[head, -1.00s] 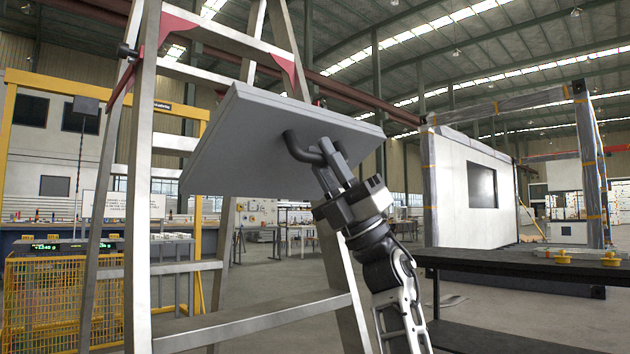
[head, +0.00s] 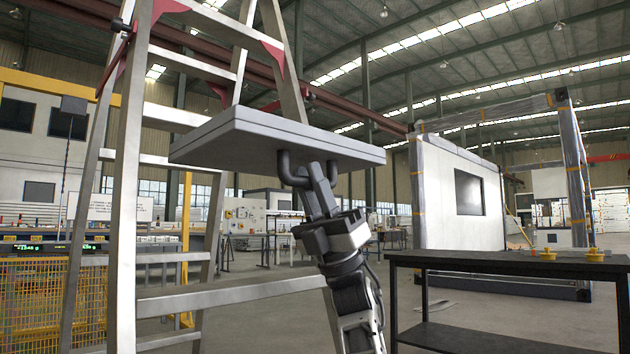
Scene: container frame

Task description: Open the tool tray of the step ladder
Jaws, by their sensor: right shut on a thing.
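The step ladder (head: 126,200) stands upright at the left, with metal rails, rungs and red brackets. Its grey tool tray (head: 275,140) juts out toward the right, close to level, and I see its underside and front edge. A dark U-shaped handle (head: 287,172) hangs from the underside. My right gripper (head: 318,188) is below the tray, shut on this handle; the fingers partly hide it. My left gripper is not in view.
A dark table (head: 510,264) with yellow knobs on top stands at the right. A yellow mesh cage (head: 40,300) is at the lower left behind the ladder. A wrapped frame (head: 575,170) and white cabin stand farther back. Open floor lies between.

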